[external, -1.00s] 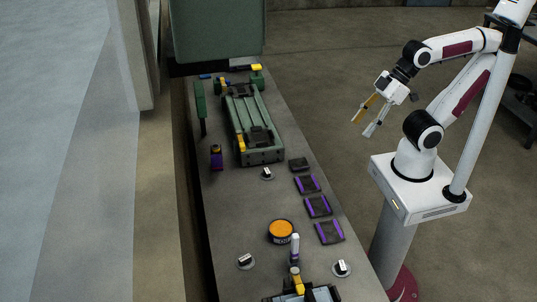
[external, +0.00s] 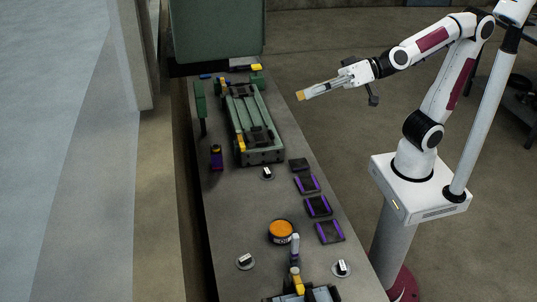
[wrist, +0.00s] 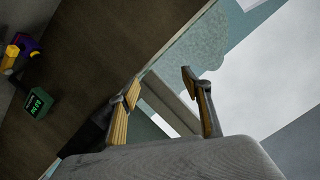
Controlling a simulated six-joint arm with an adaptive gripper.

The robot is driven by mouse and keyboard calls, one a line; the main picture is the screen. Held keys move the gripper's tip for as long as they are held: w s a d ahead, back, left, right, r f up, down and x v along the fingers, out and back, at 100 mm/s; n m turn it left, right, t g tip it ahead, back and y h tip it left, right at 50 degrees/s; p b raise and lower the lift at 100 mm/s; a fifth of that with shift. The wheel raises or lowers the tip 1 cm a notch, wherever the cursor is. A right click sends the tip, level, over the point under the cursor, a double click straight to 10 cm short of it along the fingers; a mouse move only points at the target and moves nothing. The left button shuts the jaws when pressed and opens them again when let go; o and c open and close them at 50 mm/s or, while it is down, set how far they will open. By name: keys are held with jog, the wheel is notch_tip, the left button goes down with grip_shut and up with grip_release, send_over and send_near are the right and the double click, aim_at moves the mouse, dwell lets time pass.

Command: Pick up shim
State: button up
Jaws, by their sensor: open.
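I cannot tell for sure which piece is the shim. Three flat dark pieces with purple edges lie in a row along the bench's right side in the external view: a far one (external: 307,184), a middle one (external: 318,206) and a near one (external: 329,232). A small dark block (external: 299,165) lies just beyond them. My gripper (external: 303,95) is in the air near the bench's right edge, well above and beyond these pieces, pointing left. In the wrist view my gripper (wrist: 161,85) has its fingers apart with nothing between them. None of these pieces can be made out there.
A green engine frame (external: 255,125) lies on the bench (external: 233,212). An orange-topped tin (external: 281,231), round knobs (external: 245,261) and a yellow-and-grey assembly (external: 298,289) stand nearer. The wrist view shows a green display box (wrist: 39,104).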

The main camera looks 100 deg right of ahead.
jog(key=w+a+f+m+h, duration=0.3)
jog(key=w+f+m+h, duration=0.15)
jog(key=w, duration=0.45)
jog(key=n+h, duration=0.3)
jog(key=n, duration=0.3)
send_near(344, 265)
jog(key=x, duration=0.2)
jog(key=shift+w, duration=0.35)
jog(key=shift+w+d, duration=0.1)
jog(key=shift+m+x, duration=0.25)
jog(key=shift+x, duration=1)
